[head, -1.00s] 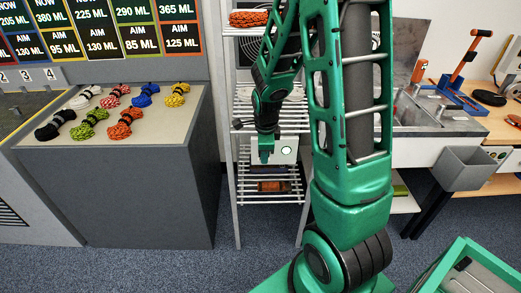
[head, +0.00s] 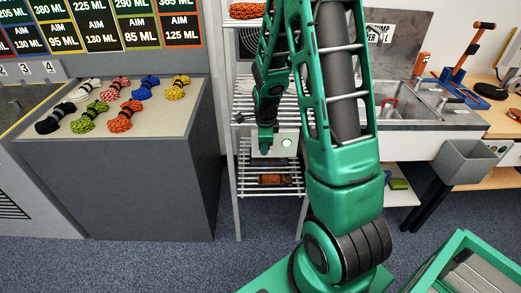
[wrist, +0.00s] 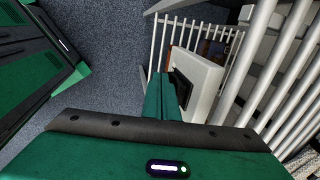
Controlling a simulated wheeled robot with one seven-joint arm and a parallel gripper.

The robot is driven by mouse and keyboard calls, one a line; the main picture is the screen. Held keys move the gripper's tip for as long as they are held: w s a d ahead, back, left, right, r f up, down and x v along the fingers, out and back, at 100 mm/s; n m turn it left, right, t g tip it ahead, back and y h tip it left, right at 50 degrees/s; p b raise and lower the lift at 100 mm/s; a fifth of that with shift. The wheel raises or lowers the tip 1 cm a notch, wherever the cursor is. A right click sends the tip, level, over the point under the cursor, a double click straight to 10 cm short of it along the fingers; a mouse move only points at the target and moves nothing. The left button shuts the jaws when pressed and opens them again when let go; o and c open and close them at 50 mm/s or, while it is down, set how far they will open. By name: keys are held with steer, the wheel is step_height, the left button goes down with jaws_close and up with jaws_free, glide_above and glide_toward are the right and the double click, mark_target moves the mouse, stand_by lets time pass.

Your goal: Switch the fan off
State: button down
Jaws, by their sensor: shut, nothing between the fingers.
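A white box (head: 286,145) with a round, glowing pale-green light hangs on the front of the wire rack. In the wrist view the white box (wrist: 203,78) has a dark piece on the face towards my gripper; I cannot tell whether that is the switch. My gripper (head: 265,146) points down in front of the box's left part and hides some of it. In the wrist view my gripper (wrist: 162,95) is shut and empty, close beside the dark piece; I cannot tell if they touch. A dark grille (head: 247,42) high on the rack may be the fan, partly hidden by my arm.
The rack's lower shelf (head: 270,192) holds a brown-red bundle. A grey counter (head: 120,185) with several rope coils stands left. A sink (head: 410,108) and a grey bin (head: 466,165) are at right. A green-rimmed crate (head: 462,240) is at the lower right.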

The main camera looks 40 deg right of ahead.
stand_by(0.4)
steer(key=shift+r, duration=0.7)
steer(key=s+a+r, duration=0.5)
steer(key=s+r, duration=0.2)
steer(key=r, duration=0.1)
steer(key=shift+s+a, duration=0.2)
steer(key=shift+s, duration=0.2)
steer(key=shift+r, duration=0.1)
stand_by(0.4)
steer(key=s+r+n+g, duration=0.1)
steer(key=s+r+n, duration=0.3)
steer(key=s+n, duration=0.5)
steer(key=s+r+n+g+y, duration=0.1)
steer(key=s+r+n, duration=0.4)
steer(key=s+n, duration=0.4)
steer(key=s, duration=0.4)
steer(key=shift+s+d+r+y, duration=0.25)
steer(key=shift+r+y, duration=0.05)
